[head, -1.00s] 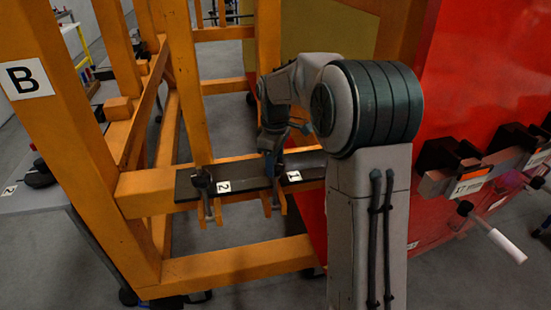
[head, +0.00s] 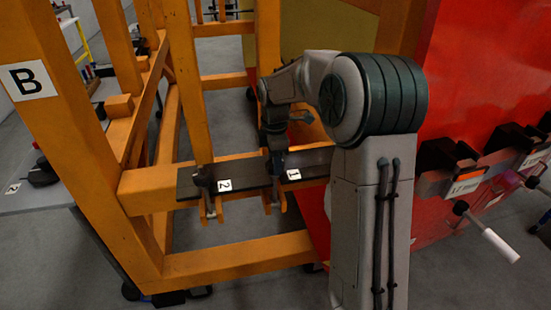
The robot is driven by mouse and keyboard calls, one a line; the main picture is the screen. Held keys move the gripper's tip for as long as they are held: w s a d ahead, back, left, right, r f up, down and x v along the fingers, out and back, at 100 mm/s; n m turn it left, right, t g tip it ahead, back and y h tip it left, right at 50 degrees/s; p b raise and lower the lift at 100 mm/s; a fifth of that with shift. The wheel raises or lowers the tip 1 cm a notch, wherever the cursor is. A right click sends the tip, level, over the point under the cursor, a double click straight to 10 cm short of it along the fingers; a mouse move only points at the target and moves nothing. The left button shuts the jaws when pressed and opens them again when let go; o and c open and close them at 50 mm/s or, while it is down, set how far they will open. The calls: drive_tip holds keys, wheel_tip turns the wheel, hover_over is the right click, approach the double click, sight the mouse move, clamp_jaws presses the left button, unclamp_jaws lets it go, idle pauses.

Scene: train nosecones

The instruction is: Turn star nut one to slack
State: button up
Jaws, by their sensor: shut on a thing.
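Star nut one sits on the dark plate (head: 240,178) of the orange frame, left of the white "1" label (head: 294,174). My gripper (head: 276,163) points down at that spot and is shut on the nut. Its fingers and my wrist hide most of the nut, so its turn angle cannot be read. Star nut two (head: 203,181), dark, stands on the same plate to the left, beside the "2" label (head: 224,185). Orange forked pieces hang below the plate under both nuts.
Orange posts and beams (head: 210,260) surround the plate, with a "B" sign (head: 28,80) on the left post. A red panel (head: 460,80) with dark brackets and a white-handled lever (head: 490,235) stands to the right. Grey floor shows below.

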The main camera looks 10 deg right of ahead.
idle(0.4)
drive_tip(key=o, duration=1)
wheel_tip(320, 180, up, 14)
drive_tip(key=shift+b, duration=0.3)
drive_tip(key=s+f+m+t, duration=0.1)
drive_tip(key=s+f+m, duration=0.3)
drive_tip(key=s+m, duration=0.5)
drive_tip(key=s+f+m+t, duration=0.2)
drive_tip(key=s+f+m, duration=0.3)
drive_tip(key=s, duration=1.3)
drive_tip(key=m, duration=0.4)
drive_tip(key=shift+s, duration=0.3)
